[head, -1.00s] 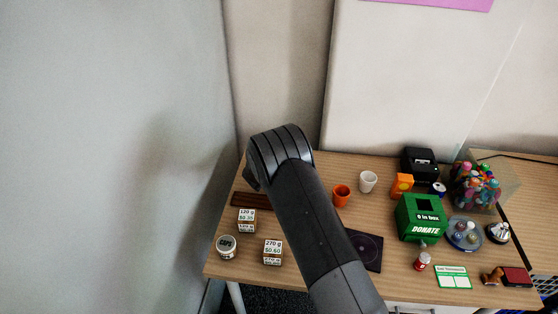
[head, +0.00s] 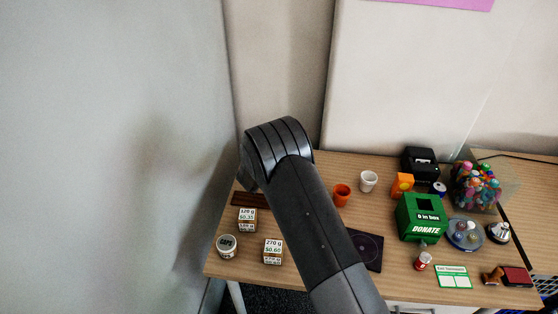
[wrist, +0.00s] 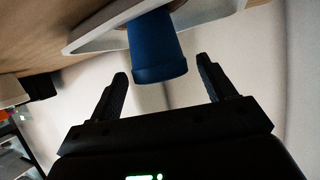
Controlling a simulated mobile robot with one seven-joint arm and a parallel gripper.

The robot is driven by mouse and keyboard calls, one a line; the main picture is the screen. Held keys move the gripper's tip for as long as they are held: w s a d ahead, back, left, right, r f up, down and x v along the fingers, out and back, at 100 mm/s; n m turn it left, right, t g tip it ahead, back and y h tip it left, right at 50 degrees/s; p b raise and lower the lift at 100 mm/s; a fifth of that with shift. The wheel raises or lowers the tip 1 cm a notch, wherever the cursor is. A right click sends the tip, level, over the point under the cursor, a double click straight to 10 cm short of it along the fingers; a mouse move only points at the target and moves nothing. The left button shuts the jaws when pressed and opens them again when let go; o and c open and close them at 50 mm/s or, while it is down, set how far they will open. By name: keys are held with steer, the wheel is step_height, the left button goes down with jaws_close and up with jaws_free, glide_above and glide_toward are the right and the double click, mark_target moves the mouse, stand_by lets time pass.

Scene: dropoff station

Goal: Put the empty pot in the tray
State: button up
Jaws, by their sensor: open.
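In the wrist view, a blue pot (wrist: 155,45) stands in or on a white tray (wrist: 98,36); the picture is turned, so its rim points down toward my fingers. My gripper (wrist: 161,68) is open, with a fingertip on either side of the rim and a visible gap at both. In the head view my arm hides the gripper, the blue pot and the tray. An orange pot (head: 341,195) and a white pot (head: 368,181) stand upright on the table there. I cannot see inside the blue pot.
The wooden table (head: 320,170) holds a green donate box (head: 423,217), labelled weight blocks (head: 273,251), a round tin (head: 227,246) and a dark scale-like plate (head: 368,250). A wall stands close on the left. Bare table shows left of the orange pot.

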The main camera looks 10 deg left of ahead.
steer(key=v, duration=0.8)
steer(key=d+r+y, duration=0.4)
steer(key=r, duration=1)
steer(key=s+d+r+n+g+y, duration=0.1)
steer(key=s+d+r+y, duration=0.1)
steer(key=s+d+r, duration=0.3)
steer(key=s+d+r+n+g+y, duration=0.1)
steer(key=s+d+r+n, duration=0.2)
steer(key=r, duration=0.4)
steer(key=s+d+g+h, duration=0.1)
steer(key=s+d, duration=0.5)
steer(key=s, duration=0.4)
steer(key=s+d+r+g+h, duration=0.1)
steer(key=s+d+g, duration=0.1)
steer(key=s+d, duration=0.4)
steer(key=s+d+r+g+h, duration=0.1)
steer(key=s+d, duration=0.5)
steer(key=s, duration=0.9)
steer(key=shift+s+m+g, duration=0.2)
steer(key=shift+m+g, duration=0.2)
